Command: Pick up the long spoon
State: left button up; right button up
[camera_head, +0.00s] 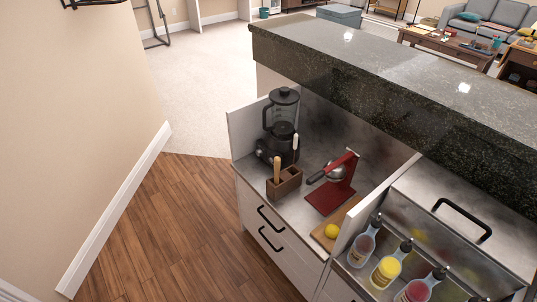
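A small brown wooden caddy (291,181) stands on the lower bar counter. An upright tool with a tan wooden handle (277,166) stands in the caddy's left part. A second upright, pale slim piece (295,142) rises above the caddy's right part, in front of the blender. I cannot tell which of these, if either, is the long spoon, since their lower ends are hidden in the caddy. Neither of my grippers shows in the head view.
A black blender (283,112) stands behind the caddy and a red press (335,188) to its right. A lemon (331,231) lies on a cutting board (323,240). Bottles (385,272) stand front right. The dark raised counter (390,75) overhangs behind. The wooden floor (170,235) at left is clear.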

aim_at(295, 135)
jog(key=u, duration=1.05)
jog(key=i, duration=1.3)
jog(key=z, duration=3.3)
